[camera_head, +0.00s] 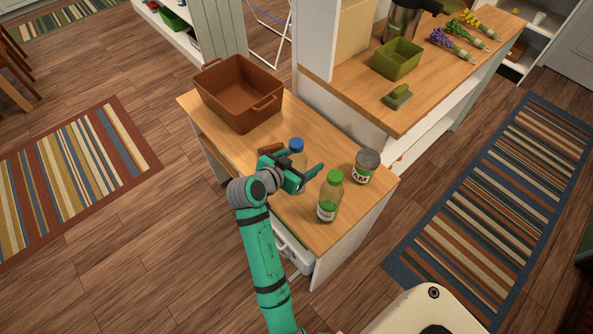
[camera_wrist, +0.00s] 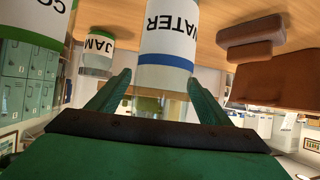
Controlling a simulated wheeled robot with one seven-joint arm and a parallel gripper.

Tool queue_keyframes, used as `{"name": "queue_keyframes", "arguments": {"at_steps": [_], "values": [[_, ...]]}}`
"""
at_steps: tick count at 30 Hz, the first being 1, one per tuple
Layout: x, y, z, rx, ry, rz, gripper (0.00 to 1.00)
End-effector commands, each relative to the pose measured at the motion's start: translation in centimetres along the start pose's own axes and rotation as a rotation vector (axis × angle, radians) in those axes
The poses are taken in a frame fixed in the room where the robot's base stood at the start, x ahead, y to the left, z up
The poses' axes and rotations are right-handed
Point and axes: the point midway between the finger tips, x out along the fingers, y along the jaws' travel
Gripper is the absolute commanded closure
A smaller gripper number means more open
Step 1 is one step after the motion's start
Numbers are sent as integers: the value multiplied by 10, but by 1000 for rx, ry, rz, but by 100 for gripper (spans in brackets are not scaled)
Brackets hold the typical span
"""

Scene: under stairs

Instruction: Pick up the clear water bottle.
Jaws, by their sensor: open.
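The clear water bottle (camera_head: 297,158) has a blue cap and stands upright on the small wooden table, partly hidden behind my gripper (camera_head: 304,176). In the wrist view, which looks upside down, its white WATER label with a blue band (camera_wrist: 167,45) is straight ahead. My gripper (camera_wrist: 162,84) is open, with one green finger on each side of the bottle's line. Whether the bottle is fully between the fingers or just beyond the tips, I cannot tell. No finger clearly touches it.
A green-capped bottle (camera_head: 330,197) and a jam jar (camera_head: 366,166) stand close to the right. A brown bin (camera_head: 262,103) and a small brown object (camera_head: 270,149) are behind. A higher counter (camera_head: 425,108) rises at the back right.

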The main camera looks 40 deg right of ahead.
Motion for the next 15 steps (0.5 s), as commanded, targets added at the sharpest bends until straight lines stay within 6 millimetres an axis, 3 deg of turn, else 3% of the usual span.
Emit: {"name": "queue_keyframes", "arguments": {"at_steps": [8,13,15], "values": [[2,0,0,0,0,-1,30],[2,0,0,0,0,-1,71],[2,0,0,1,1,-1,77]]}}
